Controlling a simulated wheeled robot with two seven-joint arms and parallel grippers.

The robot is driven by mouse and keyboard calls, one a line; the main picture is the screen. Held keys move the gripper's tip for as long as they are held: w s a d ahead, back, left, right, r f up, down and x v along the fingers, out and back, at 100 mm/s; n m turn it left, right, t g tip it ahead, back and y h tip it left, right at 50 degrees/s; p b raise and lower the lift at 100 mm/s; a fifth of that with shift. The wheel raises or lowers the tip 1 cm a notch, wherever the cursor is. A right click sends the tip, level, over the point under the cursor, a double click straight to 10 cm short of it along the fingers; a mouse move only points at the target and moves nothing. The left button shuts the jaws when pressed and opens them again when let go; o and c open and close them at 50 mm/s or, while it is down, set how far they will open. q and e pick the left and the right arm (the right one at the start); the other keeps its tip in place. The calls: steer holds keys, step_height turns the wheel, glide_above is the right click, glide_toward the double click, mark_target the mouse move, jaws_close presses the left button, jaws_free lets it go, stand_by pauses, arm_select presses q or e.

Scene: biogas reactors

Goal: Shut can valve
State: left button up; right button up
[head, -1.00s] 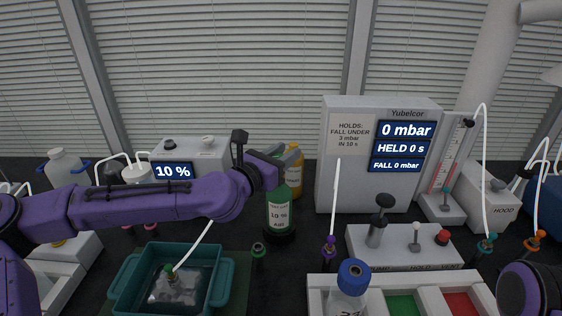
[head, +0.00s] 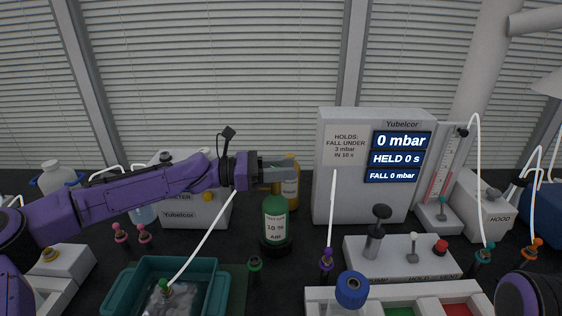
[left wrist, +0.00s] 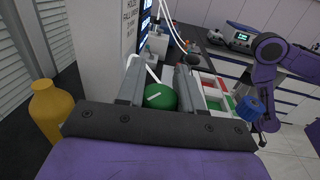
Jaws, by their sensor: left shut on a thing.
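The green can (head: 275,222) with a white "10 %" label stands upright on the dark bench, left of the Yubelcor box. My left gripper (head: 287,168) is at the top of the can, its grey fingers level and pointing right. In the left wrist view the gripper (left wrist: 160,88) has a finger on each side of a round green valve knob (left wrist: 160,97) with a white line, and is shut on it. The knob is mostly hidden in the head view. My right arm shows at the right, but its fingers are not clear in the left wrist view.
A yellow bottle (head: 291,185) stands close behind the can. The Yubelcor box (head: 345,190) reads 0 mbar. A pump panel (head: 395,255), a blue-capped bottle (head: 352,288) and a teal tub (head: 120,290) with a bag and white tube are in front.

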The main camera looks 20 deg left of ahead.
arm_select(q)
steer(key=shift+r+m+g+h+p, duration=0.3)
steer(key=shift+r+m+g, duration=0.1)
steer(key=shift+g, duration=0.2)
steer(key=o, duration=1)
steer(key=shift+f, duration=0.2)
steer(key=shift+s+a+f, duration=0.1)
steer(key=shift+a, duration=0.2)
steer(key=b+v, duration=0.1)
steer(key=v, duration=0.9)
steer(key=shift+d, duration=0.1)
steer(key=shift+c, duration=0.2)
